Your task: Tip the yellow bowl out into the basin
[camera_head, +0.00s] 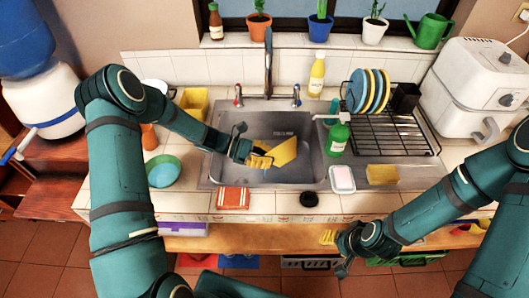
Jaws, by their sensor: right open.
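The yellow bowl (285,152) is over the grey sink basin (310,150), steeply tilted, with a flat yellow side showing. My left gripper (262,160) reaches into the basin area from the left, and its yellow fingers meet the left edge of the bowl, apparently shut on it. The bowl's inside and any contents are hard to make out. My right gripper (335,239) is open and empty, low in front of the counter's front edge, to the right of the middle.
A teal bowl (163,170) and an orange cloth (233,198) lie left of and before the basin. A yellow container (194,103) stands behind left. A green bottle (338,137), soap dish (342,179), sponge (382,174) and dish rack (390,130) are right. The faucet (268,75) stands behind.

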